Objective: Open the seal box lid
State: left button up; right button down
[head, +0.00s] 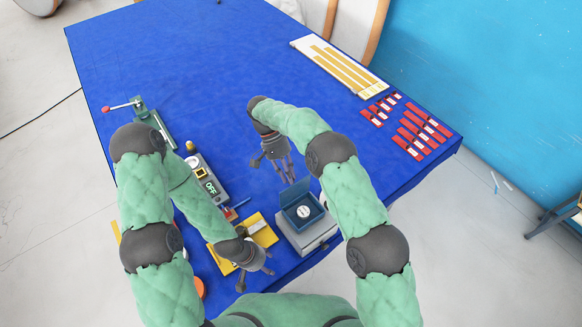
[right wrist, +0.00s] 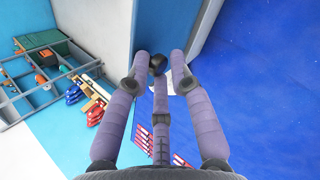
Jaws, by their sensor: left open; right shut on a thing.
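The seal box (head: 303,211) is a small dark blue box on a grey block. Its lid (head: 294,190) is raised at the back edge, and a round white-faced seal (head: 304,211) shows inside. My right gripper (head: 288,174) is just behind the raised lid, its fingertips close to the lid's top. In the right wrist view its fingers (right wrist: 160,68) close around a small dark round knob (right wrist: 157,64), which seems to be on the lid. My left gripper (head: 258,268) is open and empty, low in the head view, left of the box and near the table's front edge.
The grey block (head: 311,239) stands near the front edge of the blue table (head: 210,70). Red-and-white strips (head: 421,134) lie right.

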jog(key=shift+s+d+f+g, duration=0.1)
jog(key=shift+s+f+g, duration=0.1)
jog(key=shift+f, duration=0.4)
jog(key=shift+s+f+g, duration=0.1)
jog(key=shift+s+f, duration=0.05)
jog(key=shift+f, duration=0.4)
jog(key=c, duration=1.2)
grip_release()
jog(key=shift+c, duration=0.2)
jog(key=shift+o, duration=0.7)
jog(key=shift+w+d, duration=0.15)
jog(key=shift+r, duration=0.1)
jog(key=shift+r, duration=0.15)
jog(key=v, duration=0.7)
jog(key=shift+a+r, duration=0.25)
jog(key=shift+a, duration=0.05)
